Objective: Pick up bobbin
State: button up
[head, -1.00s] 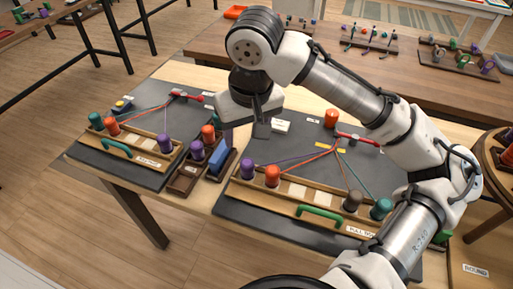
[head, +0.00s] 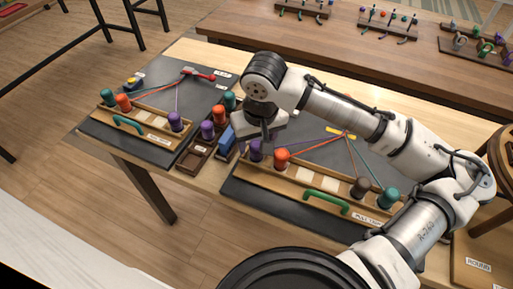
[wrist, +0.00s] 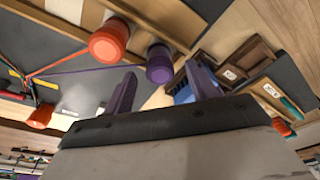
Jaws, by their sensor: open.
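A purple bobbin (head: 256,153) stands at the left end of the right board's wooden rack (head: 270,178), left of an orange bobbin (head: 281,160). My gripper (head: 266,136) is open just above and behind the purple bobbin, its fingers pointing down. In the wrist view my gripper (wrist: 160,74) has its two purple fingers apart, with the purple bobbin (wrist: 160,64) showing between and beyond their tips. Nothing is held. The orange bobbin (wrist: 109,41) is close beside it. A brown bobbin (head: 360,187) and a teal bobbin (head: 388,198) stand at the rack's right end.
A dark tray (head: 190,158) with purple, orange and teal bobbins and a blue block (head: 226,139) lies left of the rack. The left board (head: 105,137) has its own bobbins and cords. A green handle (head: 327,203) fronts the rack. A loose orange bobbin (wrist: 40,116) stands behind.

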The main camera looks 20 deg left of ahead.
jog(key=shift+w+a+f, duration=0.1)
jog(key=shift+f, duration=0.55)
jog(key=shift+w+a+f, duration=0.1)
jog(key=shift+f, duration=0.5)
jog(key=c, duration=1.1)
jog(key=shift+r, duration=0.1)
